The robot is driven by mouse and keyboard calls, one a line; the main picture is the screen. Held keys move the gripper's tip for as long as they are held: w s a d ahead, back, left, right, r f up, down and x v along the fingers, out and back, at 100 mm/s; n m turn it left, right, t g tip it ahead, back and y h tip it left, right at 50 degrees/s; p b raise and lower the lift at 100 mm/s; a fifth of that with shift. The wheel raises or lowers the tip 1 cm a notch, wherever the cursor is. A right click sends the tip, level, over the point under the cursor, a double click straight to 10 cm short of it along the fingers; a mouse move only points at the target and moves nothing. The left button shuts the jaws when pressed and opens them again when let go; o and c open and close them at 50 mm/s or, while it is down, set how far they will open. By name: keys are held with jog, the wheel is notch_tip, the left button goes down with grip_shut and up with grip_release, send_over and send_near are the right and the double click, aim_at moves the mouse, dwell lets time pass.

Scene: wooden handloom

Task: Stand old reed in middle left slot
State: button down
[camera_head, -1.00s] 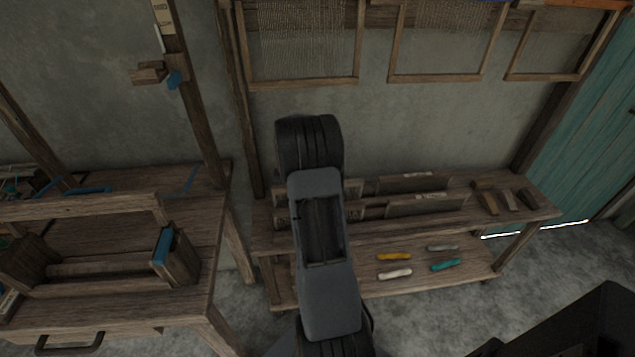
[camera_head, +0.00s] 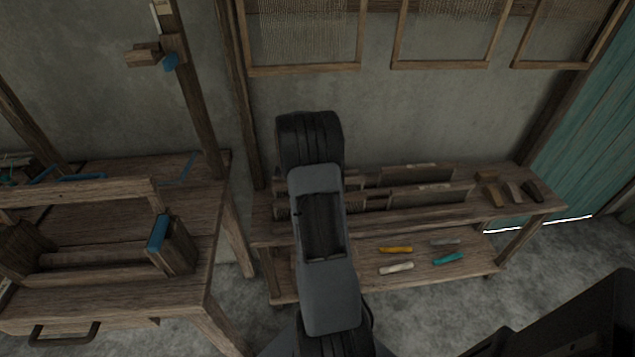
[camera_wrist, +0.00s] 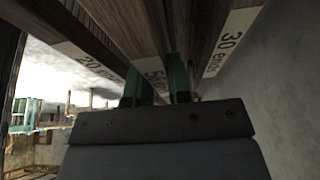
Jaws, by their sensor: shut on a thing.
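In the wrist view, my gripper (camera_wrist: 157,88) has its two green fingers closed around a wooden bar with a partly hidden pale label (camera_wrist: 153,72); this looks like the reed. A bar labelled "20 ends" (camera_wrist: 88,61) is to its left and one labelled "30 ends" (camera_wrist: 228,42) to its right, both close by. In the head view, my arm covers the gripper and the left part of the rack. Reeds stand on edge in the rack, one at the back (camera_head: 415,175) and one in front (camera_head: 432,194). I cannot tell whether the held bar is seated in a slot.
The rack sits on a wooden bench (camera_head: 525,208) against the wall, with small wooden blocks (camera_head: 513,191) at its right end. Several coloured sticks (camera_head: 448,259) lie on the lower shelf. The loom table (camera_head: 110,296) is on the left. Framed screens (camera_head: 440,64) hang above.

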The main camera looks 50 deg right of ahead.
jog(key=shift+f+b, duration=0.7)
jog(key=shift+f, duration=0.2)
jog(key=c, duration=1)
grip_release()
jog(key=shift+o, duration=0.2)
jog(key=shift+r, duration=0.1)
jog(key=p+v, duration=0.1)
jog(key=v, duration=1.2)
jog(key=shift+r+p, duration=0.35)
jog(key=shift+r, duration=0.05)
